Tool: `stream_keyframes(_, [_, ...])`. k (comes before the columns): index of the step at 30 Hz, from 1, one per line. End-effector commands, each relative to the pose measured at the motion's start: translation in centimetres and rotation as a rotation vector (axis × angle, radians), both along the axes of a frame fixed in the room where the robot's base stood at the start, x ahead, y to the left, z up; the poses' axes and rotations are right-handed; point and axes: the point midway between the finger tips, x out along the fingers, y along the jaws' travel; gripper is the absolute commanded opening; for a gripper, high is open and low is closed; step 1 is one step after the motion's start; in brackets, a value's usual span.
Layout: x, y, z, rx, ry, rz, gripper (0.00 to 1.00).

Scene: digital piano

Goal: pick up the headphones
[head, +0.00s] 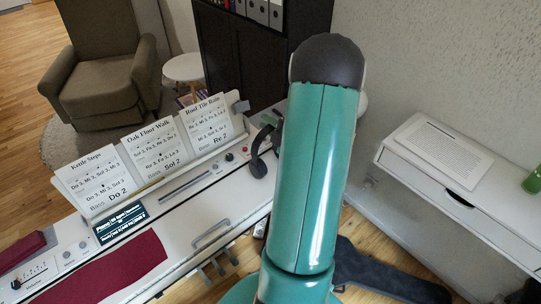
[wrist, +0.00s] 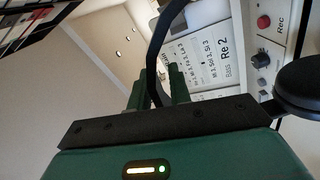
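The black headphones (head: 259,152) are at the right end of the digital piano, partly hidden behind my teal arm in the head view. In the wrist view their dark headband (wrist: 166,38) runs down between the two green fingers of my gripper (wrist: 156,90). A round black ear cup (wrist: 308,88) shows at the right edge. The fingers are close together, one on each side of the band, and appear shut on it. My gripper is hidden behind the arm in the head view. Whether the headphones touch the piano is hidden.
The piano (head: 185,228) carries several upright song cards (head: 152,153) and a dark red cloth (head: 105,270). A dark shelf (head: 235,55) and an armchair (head: 97,60) are behind.

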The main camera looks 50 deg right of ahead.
Motion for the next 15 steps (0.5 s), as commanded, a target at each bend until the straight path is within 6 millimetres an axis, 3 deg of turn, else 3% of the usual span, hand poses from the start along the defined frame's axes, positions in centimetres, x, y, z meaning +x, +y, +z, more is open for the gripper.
stream_keyframes(1, [-0.01,0.0,0.01,0.0,0.0,0.0,0.1])
stream_keyframes(3, [-0.02,0.0,0.01,0.0,0.0,0.0,0.0])
stream_keyframes(15, [-0.02,0.0,0.07,0.0,-0.001,0.001,0.0])
